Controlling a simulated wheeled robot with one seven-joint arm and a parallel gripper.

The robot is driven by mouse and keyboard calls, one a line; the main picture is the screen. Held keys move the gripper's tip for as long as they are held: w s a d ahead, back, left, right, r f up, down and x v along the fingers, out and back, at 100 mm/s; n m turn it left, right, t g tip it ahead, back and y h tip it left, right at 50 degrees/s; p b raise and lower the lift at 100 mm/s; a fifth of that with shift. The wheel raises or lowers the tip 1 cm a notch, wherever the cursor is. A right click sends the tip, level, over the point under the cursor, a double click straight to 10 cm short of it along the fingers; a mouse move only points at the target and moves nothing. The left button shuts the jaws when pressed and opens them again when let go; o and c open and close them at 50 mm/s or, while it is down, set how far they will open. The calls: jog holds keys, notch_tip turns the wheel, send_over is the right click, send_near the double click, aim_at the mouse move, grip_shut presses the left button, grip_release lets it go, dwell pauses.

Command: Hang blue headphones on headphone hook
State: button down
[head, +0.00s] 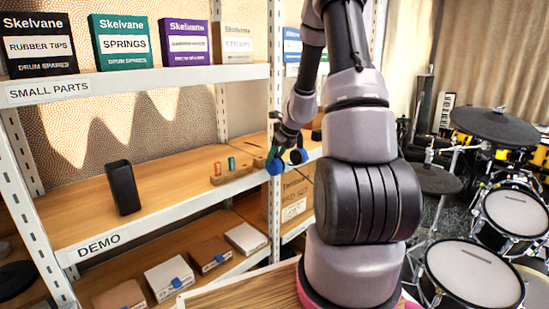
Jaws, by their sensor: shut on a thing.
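The blue headphones (275,165) hang in the air in front of the DEMO shelf, near the white shelf upright. Two round blue ear cups show, apart from each other, with a dark green band part above them. My gripper (279,146) is shut on the headphones at their upper part. The fingers are small and dark here, so the exact grip is hard to see. I cannot make out a headphone hook; my arm covers part of the shelving to the right.
The DEMO shelf (85,248) bears a black upright object (123,188) and a small wooden block (230,175) with red and teal pieces. Boxes stand on the shelves above and below. A drum kit (470,275) stands at right. The middle of the DEMO shelf is clear.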

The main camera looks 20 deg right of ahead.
jog(key=shift+w+f, duration=0.1)
jog(key=shift+c, duration=0.9)
grip_release()
jog(key=shift+w+d, duration=0.2)
jog(key=v, duration=1.1)
